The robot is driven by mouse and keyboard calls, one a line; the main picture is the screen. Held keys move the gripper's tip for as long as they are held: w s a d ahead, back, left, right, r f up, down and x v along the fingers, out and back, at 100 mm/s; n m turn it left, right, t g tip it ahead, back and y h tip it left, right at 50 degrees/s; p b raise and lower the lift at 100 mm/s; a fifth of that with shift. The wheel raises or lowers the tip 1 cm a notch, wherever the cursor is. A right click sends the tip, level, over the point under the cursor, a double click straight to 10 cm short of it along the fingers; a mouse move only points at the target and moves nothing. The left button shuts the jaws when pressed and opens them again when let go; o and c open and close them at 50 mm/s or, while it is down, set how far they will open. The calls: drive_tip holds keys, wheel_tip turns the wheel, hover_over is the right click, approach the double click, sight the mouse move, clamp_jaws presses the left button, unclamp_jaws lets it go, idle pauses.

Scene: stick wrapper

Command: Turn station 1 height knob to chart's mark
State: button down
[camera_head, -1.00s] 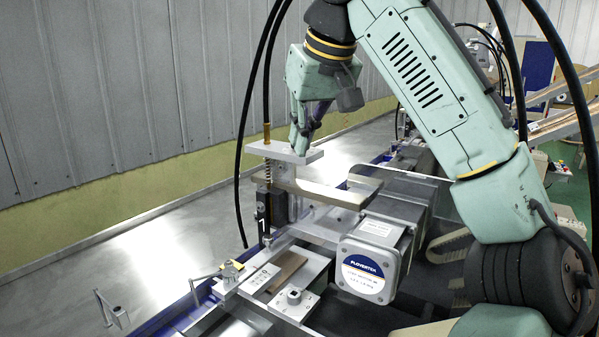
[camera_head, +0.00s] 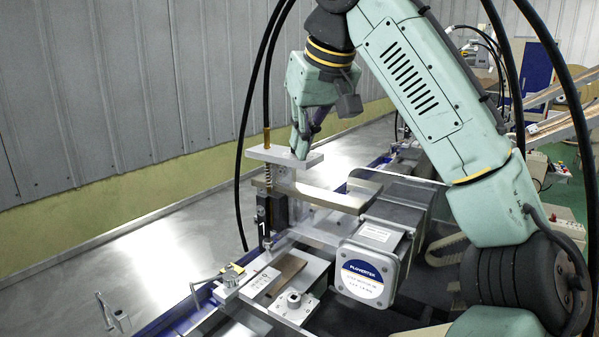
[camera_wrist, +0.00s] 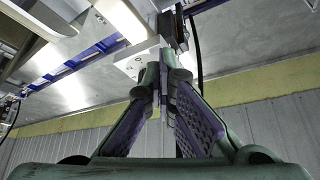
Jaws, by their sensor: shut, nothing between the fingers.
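Station 1 is marked by a black plate with a white "1" (camera_head: 262,213), below a pale top plate (camera_head: 285,157) with a spring and brass fitting. My gripper (camera_head: 302,153) is shut and empty, pointing down at the top plate's upper side; I cannot tell whether it touches. In the wrist view its purple-padded fingers meet at the tips (camera_wrist: 161,66), in front of a pale plate with small holes (camera_wrist: 131,66). A small round knob on a block (camera_head: 293,299) sits lower down. I cannot tell which part is the height knob. No chart is readable.
A grey motor with a Plovertek label (camera_head: 363,279) stands right of station 1. A clamp with a yellow tab (camera_head: 231,278) sits at the front left. Black cables (camera_head: 246,130) hang beside the top plate.

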drive_tip(key=shift+w+d, duration=0.1)
drive_tip(key=shift+d, duration=0.25)
drive_tip(key=shift+w+d, duration=0.25)
drive_tip(key=shift+d, duration=0.2)
drive_tip(key=shift+w+d, duration=0.1)
drive_tip(key=shift+d, duration=0.1)
idle(0.4)
drive_tip(key=shift+s+d, duration=0.2)
drive_tip(key=shift+s, duration=0.05)
wheel_tip(320, 180, up, 6)
idle(0.4)
drive_tip(key=shift+a, duration=0.1)
